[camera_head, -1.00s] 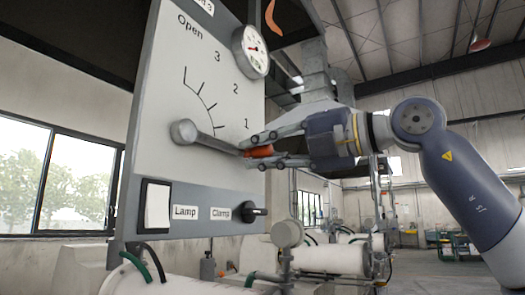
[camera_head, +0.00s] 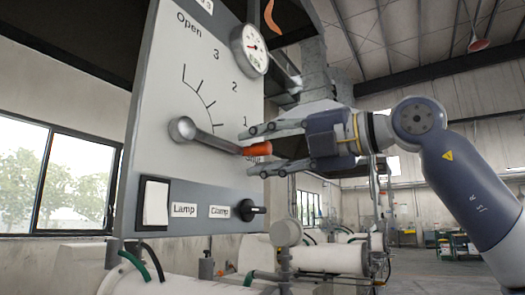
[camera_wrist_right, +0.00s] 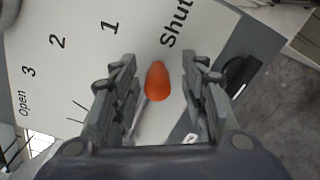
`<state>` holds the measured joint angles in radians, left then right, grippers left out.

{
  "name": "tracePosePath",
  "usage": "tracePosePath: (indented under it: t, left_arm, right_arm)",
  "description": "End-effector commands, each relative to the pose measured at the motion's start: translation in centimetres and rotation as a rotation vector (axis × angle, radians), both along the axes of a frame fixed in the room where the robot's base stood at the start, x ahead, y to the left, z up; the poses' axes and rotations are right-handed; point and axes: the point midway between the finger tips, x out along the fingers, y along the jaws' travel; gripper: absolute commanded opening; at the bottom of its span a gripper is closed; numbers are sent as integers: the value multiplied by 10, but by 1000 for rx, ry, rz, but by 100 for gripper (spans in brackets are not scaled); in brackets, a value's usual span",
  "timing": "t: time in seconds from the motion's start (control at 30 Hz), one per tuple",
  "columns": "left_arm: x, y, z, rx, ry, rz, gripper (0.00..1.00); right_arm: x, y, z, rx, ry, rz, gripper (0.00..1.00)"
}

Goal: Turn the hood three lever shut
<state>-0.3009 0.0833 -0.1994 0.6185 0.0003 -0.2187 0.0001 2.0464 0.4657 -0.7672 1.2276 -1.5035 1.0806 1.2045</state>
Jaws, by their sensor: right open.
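The lever (camera_head: 205,138) is a grey arm on a round hub with an orange grip (camera_head: 257,149), on a light panel (camera_head: 160,100) marked Open, 3, 2, 1 and Shut. It points right and slightly down, toward the Shut end of the scale. My right gripper (camera_head: 252,152) is open, with one finger above and one below the orange grip, apart from it. In the right wrist view the orange grip (camera_wrist_right: 157,82) lies between the spread fingers (camera_wrist_right: 158,88), with a gap on each side. My left gripper is not in view.
A round gauge (camera_head: 249,50) sits above the scale. Below the lever are a white lamp switch (camera_head: 155,204) and a black clamp knob (camera_head: 250,210). Pale pipework and tanks (camera_head: 325,258) stand below and behind. Open floor lies at the right.

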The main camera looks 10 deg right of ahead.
Motion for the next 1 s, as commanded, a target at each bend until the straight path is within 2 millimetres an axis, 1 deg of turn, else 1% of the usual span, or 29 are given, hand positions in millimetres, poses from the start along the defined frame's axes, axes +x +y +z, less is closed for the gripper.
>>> tracePosePath:
  t: [0.17, 0.4, 0.53, 0.7, 1.0]
  left_arm:
    - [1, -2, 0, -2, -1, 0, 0]
    - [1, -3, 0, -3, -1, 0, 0]
    - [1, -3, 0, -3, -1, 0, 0]
    - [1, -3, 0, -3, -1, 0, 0]
    - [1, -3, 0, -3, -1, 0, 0]
  right_arm:
    - [-14, -22, 1, 2, -3, -3, 40]
    - [-44, -64, 1, 2, 0, -4, 40]
    - [-57, -82, 0, 2, 1, -3, 40]
    - [-66, -94, 0, 1, 2, -2, 40]
    - [-68, -96, 0, 0, 1, 0, 40]
